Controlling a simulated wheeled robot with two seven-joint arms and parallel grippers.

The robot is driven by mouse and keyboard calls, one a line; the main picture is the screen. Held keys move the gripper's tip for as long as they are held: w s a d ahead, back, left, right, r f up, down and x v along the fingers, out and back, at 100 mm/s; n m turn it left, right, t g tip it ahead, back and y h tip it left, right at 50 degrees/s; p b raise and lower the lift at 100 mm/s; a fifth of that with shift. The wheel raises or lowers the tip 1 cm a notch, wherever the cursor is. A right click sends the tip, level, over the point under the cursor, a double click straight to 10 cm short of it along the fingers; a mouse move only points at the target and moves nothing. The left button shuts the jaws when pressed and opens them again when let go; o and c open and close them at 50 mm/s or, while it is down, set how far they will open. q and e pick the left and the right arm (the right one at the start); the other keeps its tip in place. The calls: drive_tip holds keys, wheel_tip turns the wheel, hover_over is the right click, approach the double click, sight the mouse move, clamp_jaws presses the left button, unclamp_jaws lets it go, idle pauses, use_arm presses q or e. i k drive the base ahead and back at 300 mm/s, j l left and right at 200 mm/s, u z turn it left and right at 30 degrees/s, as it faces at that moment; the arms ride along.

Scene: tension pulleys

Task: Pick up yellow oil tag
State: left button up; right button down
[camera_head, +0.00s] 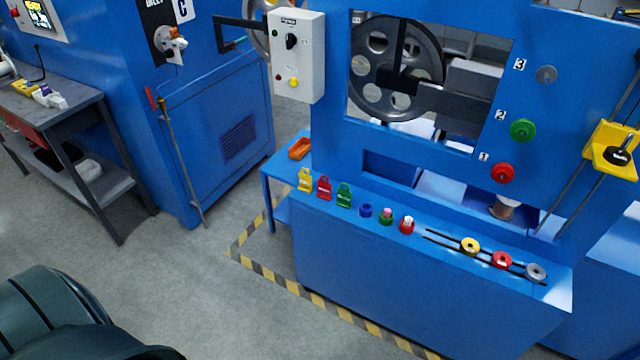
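A small yellow tag (305,181) stands upright at the left end of the blue machine's front ledge (320,214). A red tag (324,188) and a green tag (344,195) of like shape stand just to its right. Any writing on the tags is too small to read. Neither of my grippers shows in the head view, and nothing touches the yellow tag.
An orange tray (299,148) sits on a blue side shelf behind the tags. Small coloured parts and pulleys, such as a yellow pulley (470,245), line the ledge to the right. A grey workbench (80,105) stands at left. Grey floor (180,270) lies open in front.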

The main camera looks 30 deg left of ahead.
sight(305, 181)
drive_tip(key=j+z, duration=0.3)
drive_tip(key=i+j+z, duration=0.1)
drive_tip(key=z, duration=0.25)
drive_tip(key=j+z, duration=0.2)
drive_tip(key=j, duration=0.5)
drive_tip(key=k+j+z, duration=0.1)
drive_tip(key=j+z, duration=0.15)
drive_tip(key=j, duration=0.45)
drive_tip(key=k+j, duration=0.1)
drive_tip(key=j, duration=1.25)
drive_tip(key=k+j, duration=0.15)
drive_tip(key=j, duration=0.5)
drive_tip(key=i+z, duration=0.05)
